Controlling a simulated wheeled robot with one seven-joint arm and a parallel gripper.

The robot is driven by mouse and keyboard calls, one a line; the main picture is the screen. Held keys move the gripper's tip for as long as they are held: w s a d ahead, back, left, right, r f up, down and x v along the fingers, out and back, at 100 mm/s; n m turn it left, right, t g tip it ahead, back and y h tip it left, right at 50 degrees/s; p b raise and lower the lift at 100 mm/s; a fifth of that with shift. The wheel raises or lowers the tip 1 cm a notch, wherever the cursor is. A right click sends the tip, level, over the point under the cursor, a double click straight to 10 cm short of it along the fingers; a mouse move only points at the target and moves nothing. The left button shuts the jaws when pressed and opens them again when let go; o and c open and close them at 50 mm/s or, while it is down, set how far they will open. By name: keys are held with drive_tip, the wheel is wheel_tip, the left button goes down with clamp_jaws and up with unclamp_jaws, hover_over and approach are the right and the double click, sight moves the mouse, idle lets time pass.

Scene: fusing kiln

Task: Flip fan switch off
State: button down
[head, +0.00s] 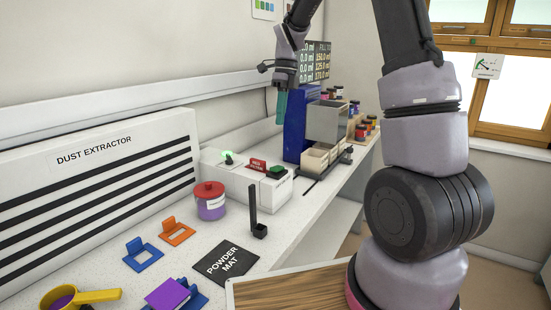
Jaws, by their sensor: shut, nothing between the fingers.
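A white switch box (215,167) stands on the bench against the wall, right of the dust extractor (85,185). A small dark switch (229,160) with a glowing green light sits on its top; it looks like the fan switch, but I see no readable label for it. The lever's exact tilt is too small to tell. My gripper (281,118) is shut and empty, with teal fingers pointing down. In the picture it is above and to the right of the switch, in front of the blue machine, and apart from the switch.
A second white box (270,190) with a red label and green button adjoins the switch box. A red-lidded jar (210,203), a black upright holder (258,230), a powder mat (227,263) and orange and blue stands occupy the front bench. A blue machine (297,125) stands behind.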

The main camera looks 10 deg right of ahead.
sight(276, 168)
drive_tip(key=f, duration=0.4)
drive_tip(key=s+a+f, duration=0.1)
drive_tip(key=f, duration=0.3)
drive_tip(key=s+a+f, duration=0.1)
drive_tip(key=f, duration=0.4)
drive_tip(key=shift+s, duration=0.1)
drive_tip(key=shift+s+a+f+t+h, duration=0.15)
drive_tip(key=shift+s+f+t+h, duration=0.1)
drive_tip(key=shift+t+h, duration=0.05)
drive_tip(key=shift+s+f, duration=0.1)
drive_tip(key=shift+f, duration=0.05)
